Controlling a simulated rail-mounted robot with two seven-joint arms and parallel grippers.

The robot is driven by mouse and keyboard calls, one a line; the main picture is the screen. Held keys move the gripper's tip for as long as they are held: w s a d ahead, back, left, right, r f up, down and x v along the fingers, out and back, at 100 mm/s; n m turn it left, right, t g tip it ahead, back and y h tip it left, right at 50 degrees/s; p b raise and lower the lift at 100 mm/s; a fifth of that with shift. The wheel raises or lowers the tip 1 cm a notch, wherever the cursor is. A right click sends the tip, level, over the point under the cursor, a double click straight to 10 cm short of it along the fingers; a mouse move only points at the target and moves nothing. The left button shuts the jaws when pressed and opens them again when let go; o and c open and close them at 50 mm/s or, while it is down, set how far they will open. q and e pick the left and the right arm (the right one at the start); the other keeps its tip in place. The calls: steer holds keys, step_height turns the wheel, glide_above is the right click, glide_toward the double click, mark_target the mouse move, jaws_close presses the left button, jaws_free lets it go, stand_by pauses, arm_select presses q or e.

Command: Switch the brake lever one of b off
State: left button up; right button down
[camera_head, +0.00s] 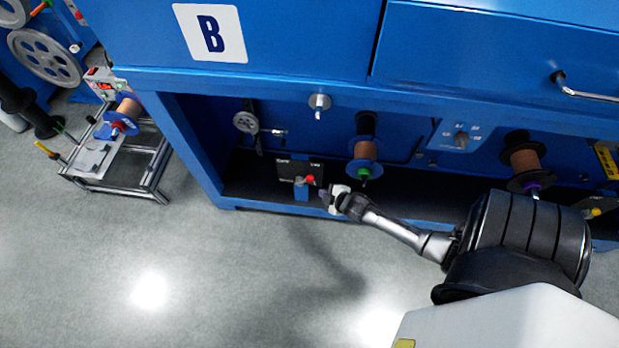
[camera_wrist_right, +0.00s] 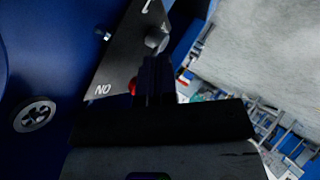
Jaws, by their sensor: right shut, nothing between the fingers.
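The blue machine under the white B sign (camera_head: 210,33) has a dark control panel (camera_head: 297,167) low in its open bay. A red knob (camera_head: 310,180) sits at this panel, with a small blue part beside it. My right gripper (camera_head: 328,199) is just right of and below the red knob, shut and empty. In the right wrist view, the dark fingers (camera_wrist_right: 155,80) overlap the panel (camera_wrist_right: 118,62), which bears white lettering. A grey round-ended lever or knob (camera_wrist_right: 155,41) and a bit of red (camera_wrist_right: 132,85) show by the fingers. Contact is unclear. My left gripper is not visible.
A copper-coloured spool (camera_head: 365,151) hangs right of the panel, with another spool (camera_head: 524,160) farther right. A selector switch (camera_head: 461,140) is between them. A framed stand (camera_head: 95,160) is at the left. The grey floor (camera_head: 230,270) in front is clear.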

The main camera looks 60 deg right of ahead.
steer(key=a+r+y+p, duration=0.1)
steer(key=a+r+p, duration=0.3)
steer(key=r+p, duration=0.4)
steer(key=s+a+r+y+p, duration=0.1)
steer(key=a+r+p, duration=0.4)
steer(key=r+p, duration=0.3)
steer(key=a+r+y+p, duration=0.1)
steer(key=a+r+p, duration=0.3)
steer(key=r+p, duration=0.5)
steer(key=shift+s+a+r+n, duration=0.3)
steer(key=shift+r+n, duration=0.1)
steer(key=shift+r, duration=1.45)
